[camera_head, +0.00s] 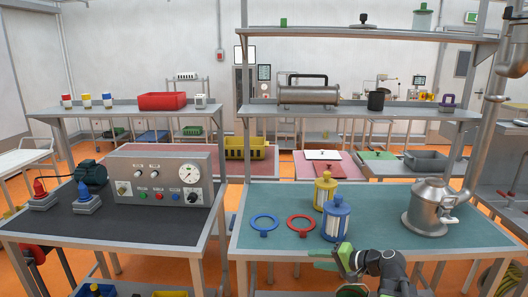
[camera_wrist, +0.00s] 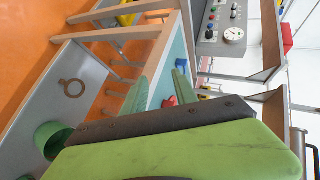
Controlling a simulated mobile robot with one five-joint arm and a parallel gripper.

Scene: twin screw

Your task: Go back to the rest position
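My gripper (camera_head: 326,258) is at the front edge of the right-hand table, low in the head view, with the dark wrist of my arm to its right. In the wrist view my gripper (camera_wrist: 160,90) has its two green fingers apart, with nothing held between them. The wrist view is turned on its side, and the large green gripper body covers much of its lower part. The blue-and-white canister (camera_head: 335,219) stands on the table just behind the gripper in the head view; I see no contact.
A control panel (camera_head: 160,177) stands on the left table. Shelves span above both tables.

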